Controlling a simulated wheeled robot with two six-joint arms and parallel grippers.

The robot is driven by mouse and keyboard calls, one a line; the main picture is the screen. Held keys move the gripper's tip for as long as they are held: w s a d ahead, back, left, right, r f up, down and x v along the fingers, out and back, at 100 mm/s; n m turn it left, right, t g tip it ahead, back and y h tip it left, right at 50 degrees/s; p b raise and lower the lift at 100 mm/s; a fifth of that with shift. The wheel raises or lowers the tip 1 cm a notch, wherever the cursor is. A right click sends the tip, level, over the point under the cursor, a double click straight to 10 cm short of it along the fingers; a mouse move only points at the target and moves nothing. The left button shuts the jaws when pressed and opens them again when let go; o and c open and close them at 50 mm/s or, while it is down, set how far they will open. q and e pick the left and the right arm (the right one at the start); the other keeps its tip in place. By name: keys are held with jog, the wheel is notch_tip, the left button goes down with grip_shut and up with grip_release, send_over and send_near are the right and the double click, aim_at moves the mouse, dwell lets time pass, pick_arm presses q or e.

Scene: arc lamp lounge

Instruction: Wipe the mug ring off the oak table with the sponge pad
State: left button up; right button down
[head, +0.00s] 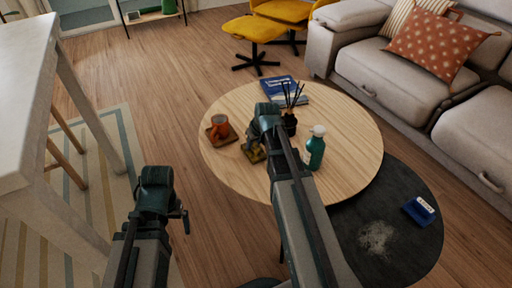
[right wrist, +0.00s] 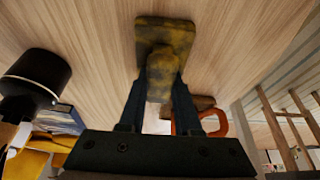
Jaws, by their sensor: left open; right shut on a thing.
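My right gripper (head: 256,143) is over the round oak table (head: 350,130), shut on the mottled yellow-brown sponge pad (head: 255,153). In the right wrist view, my right gripper (right wrist: 162,95) grips the raised knob of the sponge pad (right wrist: 166,34). The pad's flat base lies at or very close to the wood; I cannot tell if it presses on it. I see no mug ring on the bare wood; the pad and my right arm hide part of the tabletop. My left gripper (head: 183,214) is open and empty, over the floor left of the table.
An orange mug (head: 219,125) on a brown coaster (head: 228,138) stands just left of the pad. A dark reed diffuser (head: 290,124), a teal bottle (head: 315,150) and blue books (head: 284,88) are on the table. A white table (head: 30,90) stands at left.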

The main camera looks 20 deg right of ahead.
pick_arm(q)
jog(key=shift+r, duration=0.1)
pick_arm(e)
jog(key=shift+r, duration=0.15)
pick_arm(q)
notch_tip(320, 180, up, 6)
jog(key=p, duration=0.6)
jog(key=shift+a, duration=0.1)
pick_arm(e)
notch_tip(320, 180, up, 6)
jog(key=shift+f, duration=0.1)
notch_tip(320, 180, up, 3)
jog(key=p, duration=0.3)
pick_arm(q)
notch_tip(320, 180, up, 3)
jog(key=shift+f, duration=0.1)
jog(key=shift+c, duration=0.2)
